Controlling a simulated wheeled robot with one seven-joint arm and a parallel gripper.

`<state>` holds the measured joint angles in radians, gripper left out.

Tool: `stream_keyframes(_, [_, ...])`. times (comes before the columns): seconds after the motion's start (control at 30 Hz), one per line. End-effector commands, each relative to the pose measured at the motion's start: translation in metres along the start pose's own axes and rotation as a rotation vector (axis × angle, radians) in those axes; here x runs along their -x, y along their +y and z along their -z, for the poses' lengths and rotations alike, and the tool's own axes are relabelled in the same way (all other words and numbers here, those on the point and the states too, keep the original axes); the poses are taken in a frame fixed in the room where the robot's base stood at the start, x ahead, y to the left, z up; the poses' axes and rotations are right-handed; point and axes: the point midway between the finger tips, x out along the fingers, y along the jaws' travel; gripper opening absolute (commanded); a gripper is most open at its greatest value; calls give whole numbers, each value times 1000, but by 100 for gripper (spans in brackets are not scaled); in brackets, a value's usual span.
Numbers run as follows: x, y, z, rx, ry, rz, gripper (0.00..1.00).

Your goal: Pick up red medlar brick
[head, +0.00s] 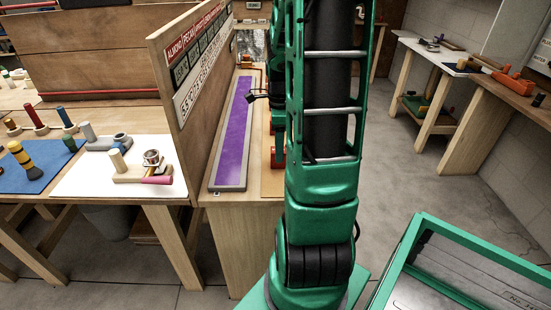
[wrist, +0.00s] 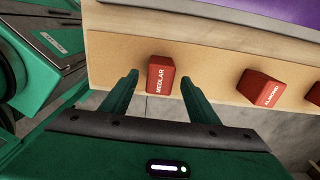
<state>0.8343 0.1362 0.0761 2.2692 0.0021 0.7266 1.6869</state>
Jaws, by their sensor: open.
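The red medlar brick (wrist: 160,76), with white "MEDLAR" lettering on its face, sits on the light wooden strip (wrist: 112,60) in the wrist view. My gripper (wrist: 160,84) is open, with its two green fingers to the left and right of the brick. A gap shows between the brick and each finger, so the brick is not gripped.
A red almond brick (wrist: 259,88) stands to the right of the medlar brick, with another red brick (wrist: 314,93) at the right edge. A purple panel (head: 232,130) lies along the bench behind a wooden divider (head: 190,90). A green-framed tray (head: 470,270) is at lower right.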

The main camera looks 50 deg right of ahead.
Motion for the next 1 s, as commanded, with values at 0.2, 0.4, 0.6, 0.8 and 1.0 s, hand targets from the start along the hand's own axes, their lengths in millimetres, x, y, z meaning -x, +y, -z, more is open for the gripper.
stream_keyframes(0.2, [-32,0,-2,-2,1,-4,55])
stream_keyframes(0.4, [-44,0,-3,0,0,-2,55])
stream_keyframes(0.6, [-43,0,-3,0,0,-1,52])
stream_keyframes(0.8, [-43,0,-3,0,0,-1,4])
stream_keyframes(1.0, [-43,-1,-3,0,0,0,3])
